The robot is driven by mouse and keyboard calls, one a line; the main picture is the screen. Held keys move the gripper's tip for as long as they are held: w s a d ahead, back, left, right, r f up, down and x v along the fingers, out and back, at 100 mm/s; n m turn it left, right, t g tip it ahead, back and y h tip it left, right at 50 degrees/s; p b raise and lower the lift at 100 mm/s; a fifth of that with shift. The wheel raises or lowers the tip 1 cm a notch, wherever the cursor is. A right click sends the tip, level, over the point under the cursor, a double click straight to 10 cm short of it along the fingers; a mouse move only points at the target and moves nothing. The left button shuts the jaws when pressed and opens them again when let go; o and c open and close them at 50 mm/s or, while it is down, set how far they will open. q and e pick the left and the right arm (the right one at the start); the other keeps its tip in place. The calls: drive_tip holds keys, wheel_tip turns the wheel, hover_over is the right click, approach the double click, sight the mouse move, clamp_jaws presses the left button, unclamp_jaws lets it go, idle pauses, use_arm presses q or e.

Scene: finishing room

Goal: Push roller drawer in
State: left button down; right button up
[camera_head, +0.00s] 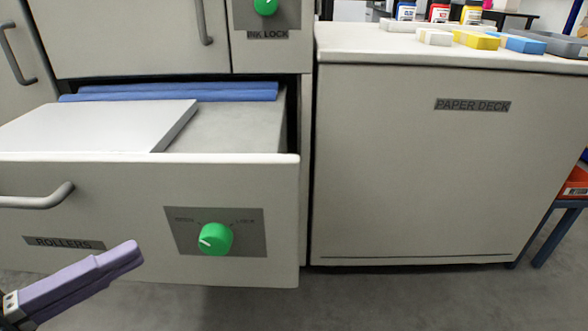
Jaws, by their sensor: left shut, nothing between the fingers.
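The roller drawer (140,225) is pulled out of the cream cabinet at the left. Its front bears a ROLLERS label (64,243), a grey bar handle (38,198) and a green knob (216,239) on a grey plate. Inside, a pale flat panel (95,125) and blue rollers (170,92) show at the back. My left gripper (131,254), with purple fingers, is shut and empty. It is in front of the drawer's lower front, right of the label and left of the knob; I cannot tell whether it touches. My right gripper is not in view.
The paper deck cabinet (420,170) stands at the right, with bottles (438,13) and coloured blocks (475,40) on top. Another green knob (265,5) is above the drawer. Grey floor (400,300) is clear in front. A blue stand (550,230) holds an orange bin at far right.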

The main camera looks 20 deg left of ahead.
use_arm(q)
drive_tip(key=b, duration=0.2)
approach(235, 180)
drive_tip(key=w+d, duration=0.1)
drive_tip(key=d, duration=0.3)
drive_tip(key=shift+w+a+b, duration=0.15)
drive_tip(key=shift+w+b, duration=0.1)
drive_tip(key=shift+w, duration=0.7)
drive_tip(key=shift+w+a+b, duration=0.2)
drive_tip(key=shift+w+b, duration=0.05)
drive_tip(key=shift+w, duration=0.75)
drive_tip(key=shift+w, duration=0.1)
